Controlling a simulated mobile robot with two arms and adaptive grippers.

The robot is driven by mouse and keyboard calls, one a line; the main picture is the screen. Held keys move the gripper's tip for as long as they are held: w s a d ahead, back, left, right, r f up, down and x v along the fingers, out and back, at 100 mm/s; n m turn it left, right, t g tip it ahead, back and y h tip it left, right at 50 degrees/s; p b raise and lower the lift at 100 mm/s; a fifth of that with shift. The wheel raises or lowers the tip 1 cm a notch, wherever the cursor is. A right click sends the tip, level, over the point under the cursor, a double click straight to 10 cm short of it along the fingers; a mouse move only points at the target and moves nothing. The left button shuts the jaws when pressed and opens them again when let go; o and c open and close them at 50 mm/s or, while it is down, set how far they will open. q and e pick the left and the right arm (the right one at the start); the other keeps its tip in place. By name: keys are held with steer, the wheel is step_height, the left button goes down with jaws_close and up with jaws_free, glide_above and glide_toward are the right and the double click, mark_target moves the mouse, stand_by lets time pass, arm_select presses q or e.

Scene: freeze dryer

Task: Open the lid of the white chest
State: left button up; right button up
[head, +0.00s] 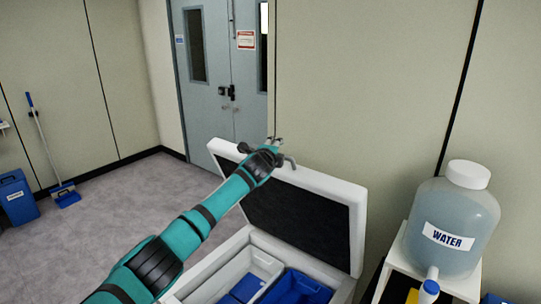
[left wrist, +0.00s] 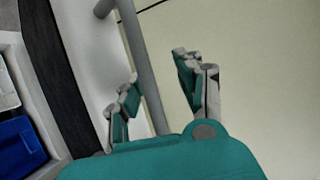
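The white chest (head: 240,240) stands with its lid (head: 357,215) raised, its dark inner panel facing the chest opening. My left gripper (head: 281,151) is at the lid's upper edge. In the left wrist view its fingers (left wrist: 160,92) are spread apart, one on each side of a grey bar (left wrist: 140,50) that looks like the lid's handle. The fingers do not look closed on the bar. The lid also shows in the left wrist view (left wrist: 88,60). My right gripper is not in view.
Inside the chest are a white bin (head: 262,262) and blue bins (head: 300,287). A water jug (head: 450,225) stands on a white stand (head: 397,258) to the right. A wall is close behind the lid.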

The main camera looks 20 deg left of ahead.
arm_select(q)
steer(key=s+r, duration=0.2)
steer(key=s, duration=0.9)
steer(key=shift+s+r, duration=0.2)
steer(key=shift+d, duration=0.1)
